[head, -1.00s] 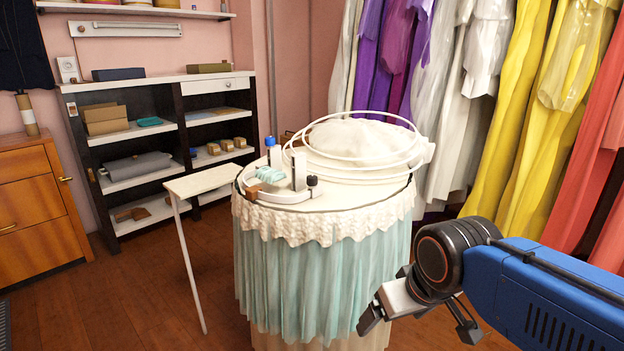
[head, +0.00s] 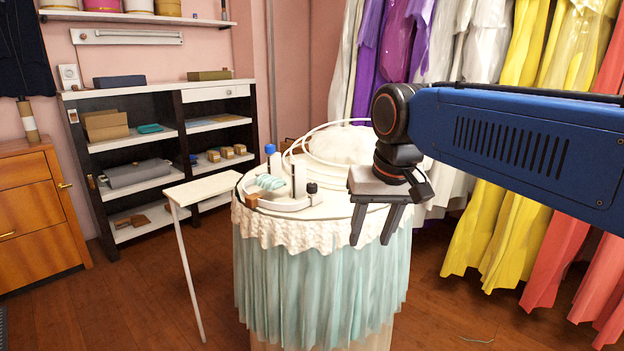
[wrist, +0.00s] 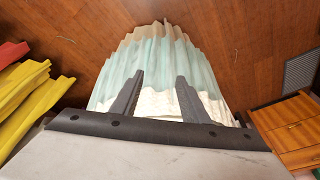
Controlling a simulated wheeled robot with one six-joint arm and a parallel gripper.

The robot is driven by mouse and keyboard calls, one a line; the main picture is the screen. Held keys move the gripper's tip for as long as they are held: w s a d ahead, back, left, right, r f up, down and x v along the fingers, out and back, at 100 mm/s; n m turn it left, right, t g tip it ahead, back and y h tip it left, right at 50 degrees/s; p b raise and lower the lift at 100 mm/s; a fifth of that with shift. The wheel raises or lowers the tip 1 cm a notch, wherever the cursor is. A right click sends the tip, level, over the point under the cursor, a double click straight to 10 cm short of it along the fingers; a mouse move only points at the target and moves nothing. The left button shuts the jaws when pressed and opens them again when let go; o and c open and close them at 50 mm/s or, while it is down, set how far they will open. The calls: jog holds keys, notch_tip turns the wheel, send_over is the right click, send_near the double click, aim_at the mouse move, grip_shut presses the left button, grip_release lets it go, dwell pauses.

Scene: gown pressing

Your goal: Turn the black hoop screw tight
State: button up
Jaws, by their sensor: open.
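The black hoop screw (head: 312,188) is a small dark knob at the right front of the white fixture on the round table (head: 331,205). A blue knob (head: 270,149) stands at the back of the same fixture. White hoops (head: 300,146) rest on the tabletop behind it, partly hidden by my arm. My gripper (head: 372,240) is open and empty, fingers pointing down, in front of the table's right side and to the right of the black screw. In the wrist view my two fingers (wrist: 158,95) show apart over the table's pale green skirt (wrist: 150,62); the screw is not seen there.
A narrow white board (head: 203,186) on a thin leg stands left of the table. Shelves (head: 130,172) and a wooden drawer cabinet (head: 38,200) are at the left. Hanging gowns (head: 500,150) fill the right side.

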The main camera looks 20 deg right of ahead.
jog(key=w+a+r+m+g, duration=0.1)
jog(key=w+a+r+m, duration=0.1)
jog(key=w+r, duration=0.95)
jog(key=m+g, duration=0.2)
jog(key=m, duration=0.1)
send_near(312, 184)
notch_tip(312, 184, down, 8)
jog(key=shift+w+a+f, duration=0.1)
jog(key=shift+f, duration=0.1)
grip_shut()
